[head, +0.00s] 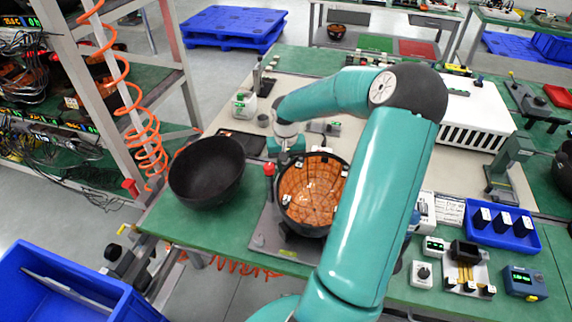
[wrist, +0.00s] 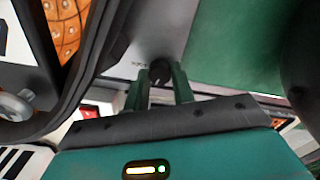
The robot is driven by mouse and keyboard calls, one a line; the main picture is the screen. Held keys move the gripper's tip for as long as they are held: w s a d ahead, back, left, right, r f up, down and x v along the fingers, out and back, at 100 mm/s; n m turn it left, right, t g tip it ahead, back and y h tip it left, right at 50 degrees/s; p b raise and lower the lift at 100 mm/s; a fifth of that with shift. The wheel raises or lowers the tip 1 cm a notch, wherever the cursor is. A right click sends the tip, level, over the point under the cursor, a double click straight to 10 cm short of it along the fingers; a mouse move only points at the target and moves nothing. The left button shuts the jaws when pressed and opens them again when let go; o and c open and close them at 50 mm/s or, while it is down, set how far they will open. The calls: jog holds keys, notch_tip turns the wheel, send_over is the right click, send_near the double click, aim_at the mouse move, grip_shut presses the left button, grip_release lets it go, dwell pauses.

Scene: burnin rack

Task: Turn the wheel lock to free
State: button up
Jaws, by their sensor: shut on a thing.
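A small round black knob (wrist: 159,71), seemingly the wheel lock, sits on a pale grey plate (wrist: 146,52) in the wrist view. Tiny lettering beside it is too small to read. My gripper (wrist: 161,78) has one teal finger on each side of the knob and is shut on it. In the head view my gripper's teal body (head: 285,146) is just behind the black bowl fixture with the orange gridded inside (head: 308,190). The fingertips and the knob are hidden there. The knob's turned position cannot be told.
A loose black bowl (head: 206,172) stands left of the fixture, with a red knob (head: 268,169) between them. A coiled orange cable (head: 125,95) hangs by the rack at left. A blue tray (head: 502,226) and small devices crowd the right side.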

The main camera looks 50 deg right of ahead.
jog(key=shift+n, duration=0.8)
jog(key=o, duration=1)
jog(key=shift+r, duration=0.1)
notch_tip(320, 180, up, 14)
